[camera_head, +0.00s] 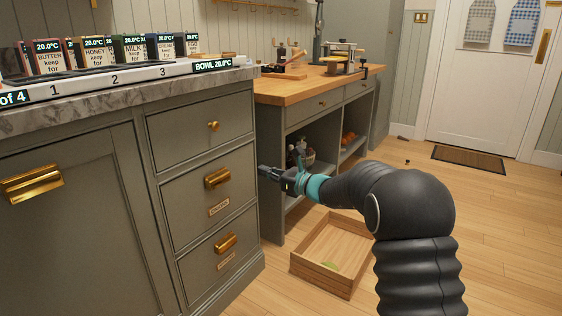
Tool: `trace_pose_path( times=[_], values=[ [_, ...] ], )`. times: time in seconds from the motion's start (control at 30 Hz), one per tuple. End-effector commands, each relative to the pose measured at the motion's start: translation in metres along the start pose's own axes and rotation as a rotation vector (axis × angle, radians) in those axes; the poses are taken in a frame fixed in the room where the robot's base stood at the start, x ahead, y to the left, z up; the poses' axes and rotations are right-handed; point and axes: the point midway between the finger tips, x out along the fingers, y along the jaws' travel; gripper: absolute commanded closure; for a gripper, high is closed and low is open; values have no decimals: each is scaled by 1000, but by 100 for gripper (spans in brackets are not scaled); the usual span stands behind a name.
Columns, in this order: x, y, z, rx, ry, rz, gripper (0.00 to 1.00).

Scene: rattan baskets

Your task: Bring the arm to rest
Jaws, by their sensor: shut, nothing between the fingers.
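My dark arm rises from the lower right and bends left at mid-height, with a teal band near its wrist. My gripper (268,173) is shut and empty. It points left, and in the picture its tip lies close to the right edge of the grey drawer cabinet (200,144). I cannot tell whether it touches the cabinet.
A wooden open-topped box or drawer (303,263) is low below my arm, with something green (330,265) in it. A wood-topped workbench (290,91) with open shelves stands behind my gripper. Labelled cards (135,52) line the marble counter (50,115). Floor (510,220) at right is clear.

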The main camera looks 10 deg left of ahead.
Motion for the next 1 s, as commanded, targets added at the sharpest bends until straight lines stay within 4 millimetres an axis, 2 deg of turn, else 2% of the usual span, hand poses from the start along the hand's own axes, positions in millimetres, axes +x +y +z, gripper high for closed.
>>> trace_pose_path(
  times=[0.07,0.17,0.23,0.3,0.4,0.57,0.7,1.0],
  values=[
    [0,3,-5,-74,23,12,100],
    [-6,20,-37,-198,116,80,100],
    [-14,37,-67,-283,194,151,100],
    [-27,57,-86,-381,264,230,100],
    [-55,86,-101,-538,355,355,100],
    [-116,129,-105,-811,480,574,100],
    [-177,160,-97,-1040,569,759,100],
    [-297,202,-68,-1425,722,1079,100]
  ],
)
